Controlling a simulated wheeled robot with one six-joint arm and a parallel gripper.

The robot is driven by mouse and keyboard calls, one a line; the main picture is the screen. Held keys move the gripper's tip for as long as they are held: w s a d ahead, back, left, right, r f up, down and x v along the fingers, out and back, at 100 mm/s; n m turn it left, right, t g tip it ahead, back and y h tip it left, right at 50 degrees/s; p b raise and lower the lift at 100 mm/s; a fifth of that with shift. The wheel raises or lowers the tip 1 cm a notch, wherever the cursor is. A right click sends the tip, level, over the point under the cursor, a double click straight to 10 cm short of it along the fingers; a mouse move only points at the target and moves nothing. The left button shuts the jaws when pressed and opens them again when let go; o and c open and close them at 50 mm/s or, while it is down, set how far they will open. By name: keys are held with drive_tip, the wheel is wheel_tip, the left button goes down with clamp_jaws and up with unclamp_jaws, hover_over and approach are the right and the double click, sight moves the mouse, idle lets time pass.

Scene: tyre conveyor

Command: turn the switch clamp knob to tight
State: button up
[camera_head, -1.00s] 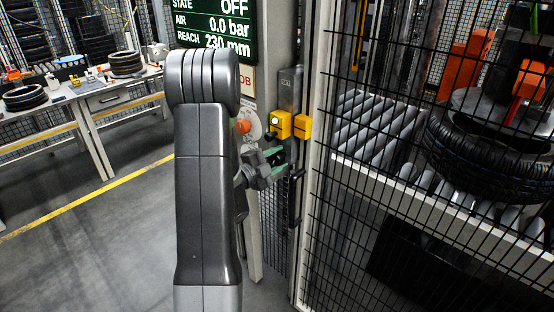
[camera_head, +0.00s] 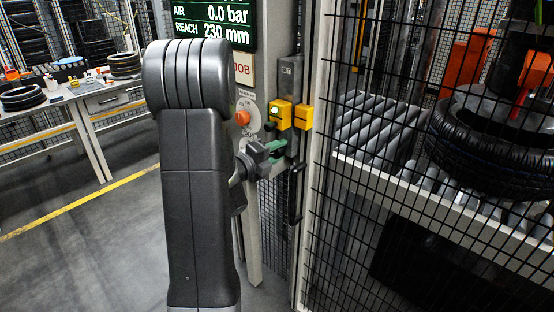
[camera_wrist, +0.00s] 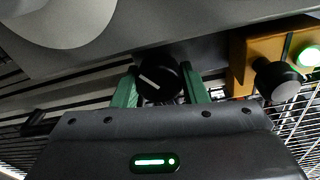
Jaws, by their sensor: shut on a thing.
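The clamp knob (camera_wrist: 157,82) is a round black knob with a white pointer line, seen in the wrist view between the green fingers of my gripper (camera_wrist: 160,88). The line slants from upper left to lower right. The gripper is shut on the knob. In the head view my gripper (camera_head: 277,149) is at the post below the yellow switch (camera_head: 281,115), and the knob is hidden there. The yellow switch body (camera_wrist: 252,50) also shows in the wrist view, with a dark round button and a lit green lamp.
The mesh fence (camera_head: 400,200) stands right of the post, with a tyre (camera_head: 470,160) on rollers behind it. An orange knob (camera_head: 242,118) is on the panel left of the switch. A screen (camera_head: 215,22) above reads 0.0 bar and 230 mm. Open floor lies at left.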

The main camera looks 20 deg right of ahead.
drive_tip(key=m+b, duration=0.4)
drive_tip(key=shift+f+m, duration=0.25)
drive_tip(key=shift+m, duration=0.05)
drive_tip(key=shift+b, duration=0.35)
drive_tip(key=o, duration=0.8)
drive_tip(key=shift+o, duration=0.8)
drive_tip(key=shift+r, duration=0.15)
drive_tip(key=shift+r, duration=0.15)
